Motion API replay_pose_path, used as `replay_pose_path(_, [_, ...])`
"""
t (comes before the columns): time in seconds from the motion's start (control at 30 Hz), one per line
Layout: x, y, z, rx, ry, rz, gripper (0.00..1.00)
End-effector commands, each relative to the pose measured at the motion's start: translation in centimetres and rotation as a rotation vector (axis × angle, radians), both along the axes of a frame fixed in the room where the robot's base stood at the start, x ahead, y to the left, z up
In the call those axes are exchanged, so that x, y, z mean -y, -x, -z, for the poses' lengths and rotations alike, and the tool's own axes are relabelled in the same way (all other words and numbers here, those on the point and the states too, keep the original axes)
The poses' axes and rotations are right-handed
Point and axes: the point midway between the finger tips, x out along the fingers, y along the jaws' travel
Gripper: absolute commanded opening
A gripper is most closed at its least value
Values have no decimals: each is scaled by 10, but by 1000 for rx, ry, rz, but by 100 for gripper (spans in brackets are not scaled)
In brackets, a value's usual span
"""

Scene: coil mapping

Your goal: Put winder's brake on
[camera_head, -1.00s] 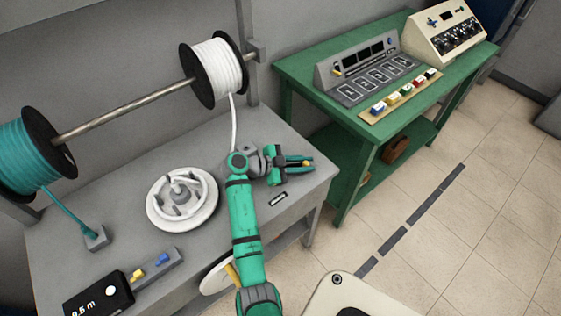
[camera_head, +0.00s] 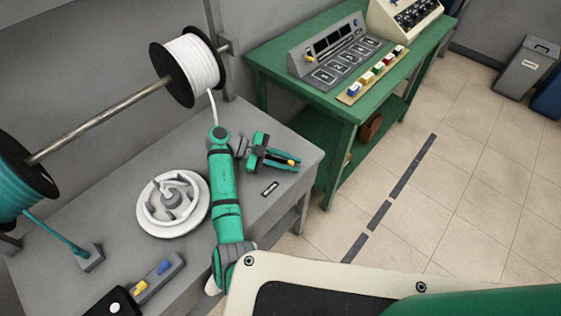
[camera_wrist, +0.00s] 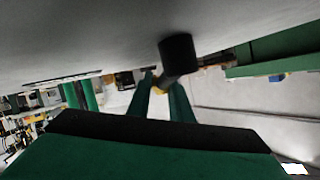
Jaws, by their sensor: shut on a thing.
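The winder (camera_head: 172,203), a white spoked wheel, lies flat on the grey bench (camera_head: 130,255). My gripper (camera_head: 289,161) is at the bench's right end, right of the winder, its fingers pointing right. It is shut on a small piece with yellow (camera_head: 291,162) between the fingertips, apparently the brake lever. In the wrist view the fingers (camera_wrist: 163,90) close around a yellow and dark shaft with a black cylindrical end (camera_wrist: 178,49). Much of it is hidden by the fingers. A small dark label plate (camera_head: 270,189) lies on the bench below my gripper; its text is unreadable.
A white spool (camera_head: 193,66) and a teal spool (camera_head: 18,180) hang on a rod above the bench. A box with yellow and blue buttons (camera_head: 155,278) is at the front. A green table (camera_head: 345,105) with control panels stands behind right.

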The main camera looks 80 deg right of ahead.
Motion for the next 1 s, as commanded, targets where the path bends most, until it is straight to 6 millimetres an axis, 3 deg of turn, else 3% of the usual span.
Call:
replay_pose_path(0.53, [1, 4, 1, 4, -1, 26, 0])
replay_pose_path(0.57, [1, 4, 1, 4, -1, 26, 26])
replay_pose_path(1.0, [1, 5, -8, 3, 0, 29, 27])
